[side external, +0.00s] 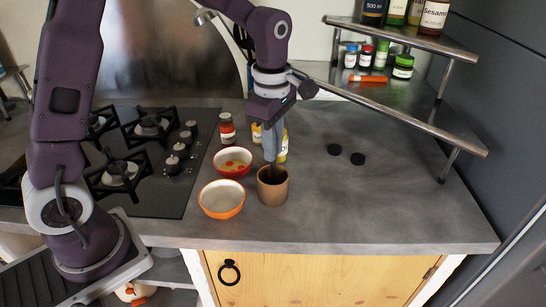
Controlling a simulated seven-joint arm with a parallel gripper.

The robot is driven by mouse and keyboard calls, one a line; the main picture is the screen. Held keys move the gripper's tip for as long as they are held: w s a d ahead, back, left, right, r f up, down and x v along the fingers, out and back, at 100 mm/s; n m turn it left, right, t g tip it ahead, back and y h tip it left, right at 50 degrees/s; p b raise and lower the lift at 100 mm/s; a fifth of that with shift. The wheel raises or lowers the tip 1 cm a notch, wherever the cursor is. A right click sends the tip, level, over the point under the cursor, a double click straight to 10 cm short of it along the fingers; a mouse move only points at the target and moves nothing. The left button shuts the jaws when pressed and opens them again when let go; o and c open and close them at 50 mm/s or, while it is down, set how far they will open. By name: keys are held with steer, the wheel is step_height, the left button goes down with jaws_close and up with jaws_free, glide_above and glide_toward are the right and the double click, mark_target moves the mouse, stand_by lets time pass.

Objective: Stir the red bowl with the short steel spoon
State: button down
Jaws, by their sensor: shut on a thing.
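The red bowl (232,171) sits on the grey counter beside the hob, with yellowish contents and red pieces inside. My gripper (272,159) points straight down over the brown pot (273,191), to the right of the bowls. Its fingers are shut on a thin utensil at the mouth of the pot. The utensil is mostly hidden by the fingers and the pot wall, so I cannot tell whether it is the short steel spoon. No other spoon shows clearly.
An orange bowl (221,205), pale inside, stands in front of the red bowl. Two black discs (346,153) lie to the right.

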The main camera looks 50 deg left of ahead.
step_height(320, 180, up, 8)
steer(key=shift+a, duration=0.1)
steer(key=s+a+r, duration=0.1)
steer(key=s+a, duration=0.1)
steer(key=a, duration=1.1)
step_height(320, 180, down, 10)
steer(key=shift+r, duration=0.2)
steer(key=shift+w+d, duration=0.1)
